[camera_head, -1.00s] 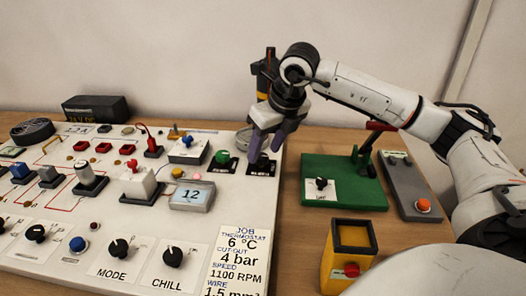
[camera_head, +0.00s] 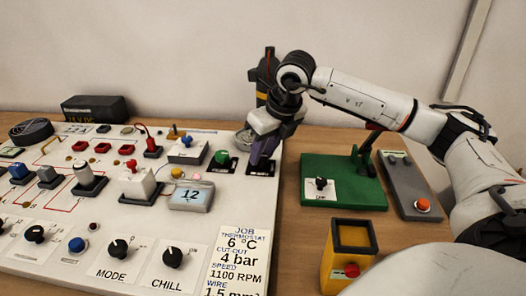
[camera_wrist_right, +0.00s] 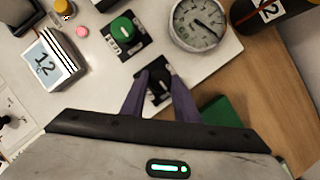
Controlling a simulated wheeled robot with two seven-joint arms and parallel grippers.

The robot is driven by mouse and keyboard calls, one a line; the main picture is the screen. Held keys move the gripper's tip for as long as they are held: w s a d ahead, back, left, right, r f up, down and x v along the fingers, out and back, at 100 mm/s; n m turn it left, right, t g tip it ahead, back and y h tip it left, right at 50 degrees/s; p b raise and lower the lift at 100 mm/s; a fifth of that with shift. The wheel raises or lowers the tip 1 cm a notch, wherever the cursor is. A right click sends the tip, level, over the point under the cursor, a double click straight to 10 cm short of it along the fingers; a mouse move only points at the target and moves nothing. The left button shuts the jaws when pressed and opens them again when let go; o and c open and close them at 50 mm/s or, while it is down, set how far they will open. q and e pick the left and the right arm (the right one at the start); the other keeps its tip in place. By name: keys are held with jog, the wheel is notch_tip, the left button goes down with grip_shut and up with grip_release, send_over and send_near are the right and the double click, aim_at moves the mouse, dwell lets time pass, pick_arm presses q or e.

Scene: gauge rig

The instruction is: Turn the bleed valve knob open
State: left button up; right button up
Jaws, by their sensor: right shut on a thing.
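The bleed valve knob (camera_wrist_right: 155,88) is a small black knob on a black labelled plate at the board's right edge. In the head view only its plate (camera_head: 262,171) shows, with the knob hidden behind my fingers. My right gripper (camera_head: 258,160) points down over it, and in the right wrist view its two purple fingers (camera_wrist_right: 157,92) sit on either side of the knob, shut on it. My left gripper is not in view.
A green knob (camera_wrist_right: 122,28) on its own plate sits close beside it. A round gauge (camera_wrist_right: 200,24) stands just behind. A display reading 12 (camera_head: 191,196) is to the left. A green base (camera_head: 343,182) with a lever lies to the right.

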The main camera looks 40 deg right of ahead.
jog(key=shift+d+n+y, duration=0.15)
jog(key=shift+n+y, duration=0.35)
jog(key=shift+n, duration=0.6)
jog(key=shift+r+n+y, duration=0.1)
jog(key=shift+n+y, duration=0.2)
jog(key=shift+n, duration=0.6)
jog(key=n, duration=0.1)
jog(key=n+y+p, duration=0.1)
jog(key=n, duration=0.1)
jog(key=shift+w+d+r+n+g, duration=0.1)
jog(key=shift+w+n+g, duration=0.05)
jog(key=shift+n+g, duration=0.15)
jog(key=n+y+p, duration=0.1)
jog(key=n, duration=0.1)
jog(key=shift+n+g+p, duration=0.3)
jog(key=shift+n+p, duration=0.1)
jog(key=n+g+y+p, duration=0.1)
jog(key=n, duration=0.2)
jog(key=shift+w+d+p, duration=0.1)
jog(key=shift+w+p, duration=0.1)
jog(key=shift+p, duration=0.1)
jog(key=shift+d+n+g+p, duration=0.1)
jog(key=shift+n+g+p, duration=0.55)
jog(key=shift+n, duration=1.45)
jog(key=shift+g, duration=0.25)
jog(key=o, duration=1.1)
